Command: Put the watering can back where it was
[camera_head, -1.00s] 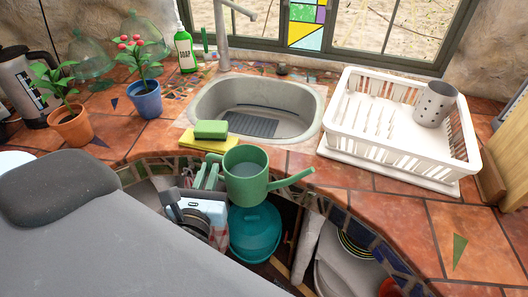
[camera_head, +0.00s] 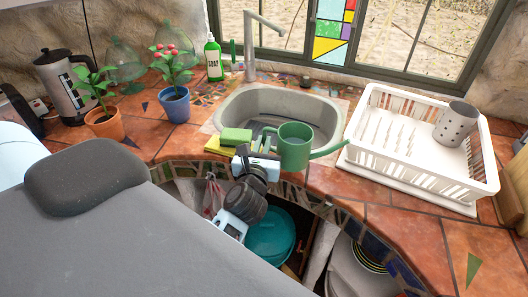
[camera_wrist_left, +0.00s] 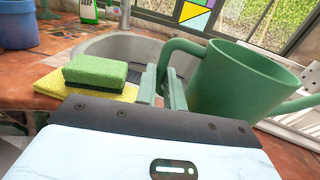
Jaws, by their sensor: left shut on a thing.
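The green watering can (camera_head: 295,150) appears upright at the sink's front rim in the head view, its spout pointing right. I cannot tell whether its base touches the counter. My left gripper (camera_head: 266,145) is at the can's left side, shut on its handle. In the left wrist view, the fingers (camera_wrist_left: 168,92) close on the handle of the can (camera_wrist_left: 240,85). My right gripper is not in view.
A green sponge (camera_head: 236,136) on a yellow cloth (camera_head: 214,146) lies left of the can. The sink (camera_head: 225,118) is behind it, and a white dish rack (camera_head: 410,172) stands to the right. Potted plants stand at left. An open cabinet with a teal pot (camera_head: 270,243) is below.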

